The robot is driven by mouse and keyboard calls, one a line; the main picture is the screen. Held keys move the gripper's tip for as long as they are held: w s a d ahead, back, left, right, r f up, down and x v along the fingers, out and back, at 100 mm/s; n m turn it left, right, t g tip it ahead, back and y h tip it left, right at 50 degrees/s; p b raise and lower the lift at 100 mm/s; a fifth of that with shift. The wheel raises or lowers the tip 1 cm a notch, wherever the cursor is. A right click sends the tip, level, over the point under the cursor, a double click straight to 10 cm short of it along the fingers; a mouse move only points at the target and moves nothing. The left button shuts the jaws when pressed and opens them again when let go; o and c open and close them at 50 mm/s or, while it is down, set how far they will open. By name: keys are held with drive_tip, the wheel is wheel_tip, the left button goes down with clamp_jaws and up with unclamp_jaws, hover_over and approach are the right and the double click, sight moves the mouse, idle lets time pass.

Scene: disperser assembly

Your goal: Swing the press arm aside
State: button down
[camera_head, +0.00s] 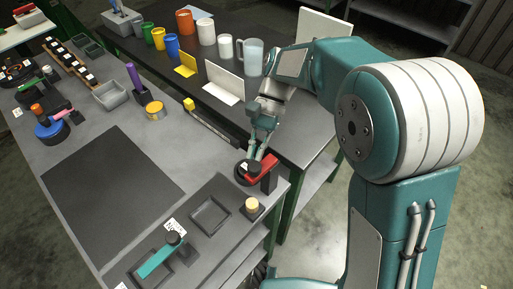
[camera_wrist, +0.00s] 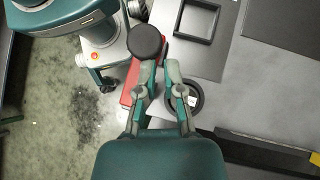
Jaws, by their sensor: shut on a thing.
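The red press arm (camera_head: 262,167) is near the right corner of the grey bench, with a black post (camera_head: 268,183) at its near end. In the wrist view the red arm (camera_wrist: 130,88) runs beside and partly under my left finger, and a round black cap (camera_wrist: 146,41) lies just ahead of that fingertip. My gripper (camera_head: 258,150) reaches down to the red arm and is closed on it, though the contact is partly hidden. Its fingers (camera_wrist: 160,66) show a gap between them.
A square tray (camera_head: 210,217) and a small block with a yellowish top (camera_head: 252,206) stand nearby. A teal lever (camera_head: 160,256) is at the near bench edge. Cups and a clear jug (camera_head: 249,57) stand on the dark table behind. A dark mat (camera_head: 112,195) lies clear.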

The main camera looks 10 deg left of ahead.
drive_tip(key=shift+s+a, duration=0.1)
drive_tip(key=shift+s, duration=0.05)
drive_tip(key=v, duration=1.2)
drive_tip(key=shift+f, duration=0.1)
idle(0.5)
